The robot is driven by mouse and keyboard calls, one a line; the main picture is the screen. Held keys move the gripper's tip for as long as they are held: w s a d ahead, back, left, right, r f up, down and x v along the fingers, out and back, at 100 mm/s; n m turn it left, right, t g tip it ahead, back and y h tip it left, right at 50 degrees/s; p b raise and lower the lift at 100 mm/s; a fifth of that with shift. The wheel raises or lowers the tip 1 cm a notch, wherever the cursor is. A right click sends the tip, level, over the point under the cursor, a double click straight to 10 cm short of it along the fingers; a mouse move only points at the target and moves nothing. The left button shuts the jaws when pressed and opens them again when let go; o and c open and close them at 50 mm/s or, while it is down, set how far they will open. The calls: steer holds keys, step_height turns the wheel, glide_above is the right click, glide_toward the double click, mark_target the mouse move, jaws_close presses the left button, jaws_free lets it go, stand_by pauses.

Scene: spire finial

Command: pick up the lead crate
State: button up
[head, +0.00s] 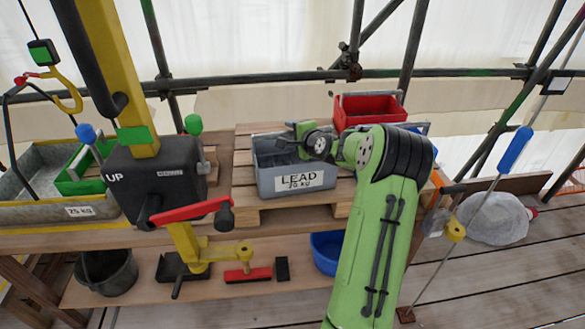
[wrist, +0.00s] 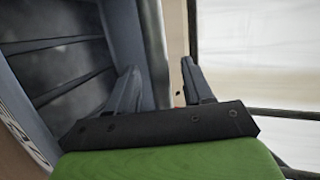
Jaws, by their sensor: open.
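The lead crate (head: 263,183) is a grey open-topped box with a white label reading LEAD. It stands upright on a wooden pallet in the middle of the head view. My gripper (head: 300,130) is at its far right top edge, partly hidden by my wrist. In the wrist view the crate (wrist: 62,45) fills the left side, its ribbed inside showing. There my gripper (wrist: 160,68) is open, with a grey rim or bar of the crate showing between the two fingers. I cannot tell whether either finger touches it.
A red crate (head: 371,111) stands behind, to the right. A hoist control box (head: 150,180) with a red crank is left of the pallet (head: 243,205). A metal tray (head: 25,212) lies at far left. Scaffold poles (head: 245,78) cross behind. A blue bucket (head: 327,255) sits below.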

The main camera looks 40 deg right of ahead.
steer(key=shift+w, duration=0.2)
steer(key=shift+s, duration=0.15)
steer(key=shift+c, duration=0.5)
jaws_close()
stand_by(0.5)
steer(key=shift+r, duration=0.1)
